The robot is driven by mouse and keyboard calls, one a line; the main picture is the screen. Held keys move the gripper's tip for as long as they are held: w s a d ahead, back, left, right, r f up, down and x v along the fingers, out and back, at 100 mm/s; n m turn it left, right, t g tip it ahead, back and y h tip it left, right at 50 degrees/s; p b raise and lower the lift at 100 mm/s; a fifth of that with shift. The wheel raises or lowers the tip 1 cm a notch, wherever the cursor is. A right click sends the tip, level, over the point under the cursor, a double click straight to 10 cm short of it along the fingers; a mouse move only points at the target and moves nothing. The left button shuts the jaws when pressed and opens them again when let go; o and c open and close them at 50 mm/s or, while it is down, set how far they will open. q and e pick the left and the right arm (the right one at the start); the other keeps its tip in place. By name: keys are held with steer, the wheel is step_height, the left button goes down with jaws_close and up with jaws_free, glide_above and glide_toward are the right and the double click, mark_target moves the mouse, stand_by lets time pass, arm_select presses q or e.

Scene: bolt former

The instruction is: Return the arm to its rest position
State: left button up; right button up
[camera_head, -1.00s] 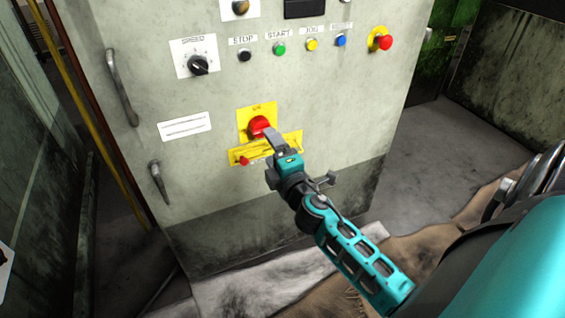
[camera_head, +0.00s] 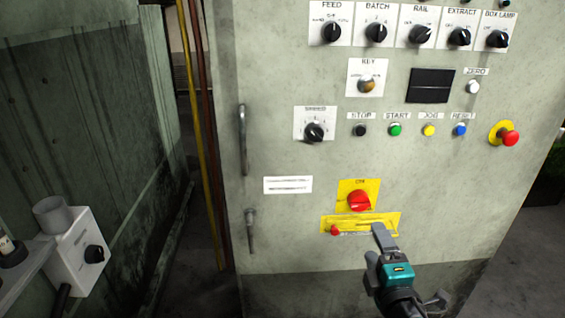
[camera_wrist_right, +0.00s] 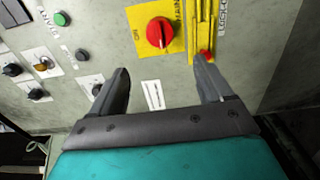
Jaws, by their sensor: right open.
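My right gripper (camera_head: 382,240) is at the lower middle of the head view, in front of the control cabinet, just below the yellow bar. In the right wrist view my right gripper (camera_wrist_right: 163,85) has its two fingers spread wide with nothing between them. Beyond the fingers is the red rotary switch (camera_wrist_right: 160,32) on its yellow plate, apart from the gripper. The red switch also shows in the head view (camera_head: 359,201), with the yellow bar (camera_head: 372,221) under it. My left gripper is not in view.
The grey cabinet (camera_head: 300,225) carries knobs, several push buttons and a red emergency button (camera_head: 509,138) at the right. Door handles (camera_head: 243,140) stick out at its left. A white box with a black knob (camera_head: 75,258) stands at the lower left. Dark floor shows at the right.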

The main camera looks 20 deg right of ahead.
steer(key=s+a+f+m+g+y, duration=0.35)
steer(key=s+a+f+m, duration=0.2)
steer(key=a, duration=0.25)
steer(key=s+a+f+m+g+y, duration=0.3)
steer(key=s+a+f+m+y, duration=0.15)
steer(key=a+m, duration=0.35)
arm_select(q)
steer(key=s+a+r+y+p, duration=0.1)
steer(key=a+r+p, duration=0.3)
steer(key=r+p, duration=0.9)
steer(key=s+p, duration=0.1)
steer(key=p, duration=0.6)
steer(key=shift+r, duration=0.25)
arm_select(e)
step_height(320, 180, up, 13)
steer(key=s+d+h, duration=0.1)
steer(key=s+d, duration=0.1)
steer(key=s, duration=0.1)
steer(key=shift+r+n+h, duration=0.15)
steer(key=shift+n+h, duration=0.15)
steer(key=shift+n, duration=0.05)
steer(key=shift+d, duration=0.1)
